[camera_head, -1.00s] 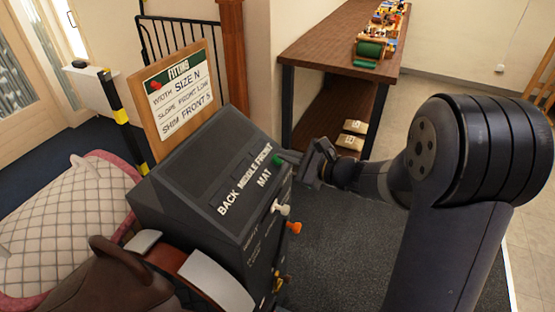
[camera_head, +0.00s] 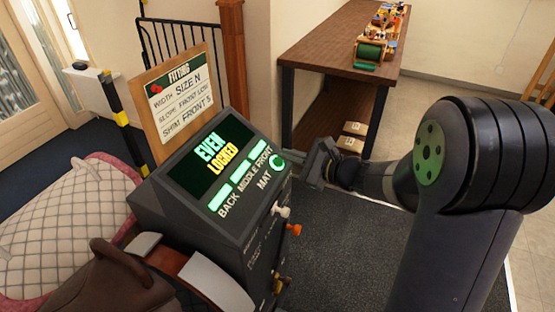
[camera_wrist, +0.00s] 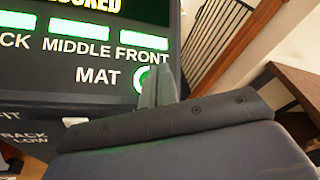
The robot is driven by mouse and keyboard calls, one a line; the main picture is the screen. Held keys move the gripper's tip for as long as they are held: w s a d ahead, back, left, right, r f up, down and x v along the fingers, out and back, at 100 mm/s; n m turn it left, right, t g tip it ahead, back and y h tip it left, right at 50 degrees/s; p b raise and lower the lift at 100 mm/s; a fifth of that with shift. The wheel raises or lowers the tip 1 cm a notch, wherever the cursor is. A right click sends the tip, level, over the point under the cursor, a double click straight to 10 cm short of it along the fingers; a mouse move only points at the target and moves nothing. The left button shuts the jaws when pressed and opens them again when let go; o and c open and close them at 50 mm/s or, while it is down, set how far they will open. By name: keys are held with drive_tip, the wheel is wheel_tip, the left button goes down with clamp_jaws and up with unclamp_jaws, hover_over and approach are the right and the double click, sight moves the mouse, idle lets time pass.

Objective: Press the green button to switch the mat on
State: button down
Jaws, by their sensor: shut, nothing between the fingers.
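The green button (camera_head: 277,160) glows at the right end of the console's sloped face, beside the word MAT. The console (camera_head: 240,235) has a lit screen (camera_head: 221,155) reading EVEN LOCKED, with green bars lit above BACK, MIDDLE and FRONT. My gripper (camera_head: 304,160) is shut and empty, just right of the button and a little apart from it in the head view. In the wrist view the fingers (camera_wrist: 161,85) stand in front of the button's lit ring (camera_wrist: 141,80) and hide part of it; whether they touch it I cannot tell there.
White (camera_head: 281,211) and orange (camera_head: 294,229) knobs stick out from the console's right side. A fitting board (camera_head: 182,100) stands behind it, a saddle (camera_head: 125,280) in front. A brown table (camera_head: 330,45) with small items is at the back. Dark floor mat (camera_head: 350,240) lies clear at right.

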drive_tip(key=shift+r, duration=0.1)
drive_tip(key=d+r+p, duration=0.2)
drive_tip(key=r, duration=0.1)
drive_tip(key=s+d+r+p, duration=0.1)
drive_tip(key=shift+d+r, duration=0.1)
drive_tip(key=shift+r, duration=0.3)
drive_tip(key=shift+f, duration=0.1)
idle(0.3)
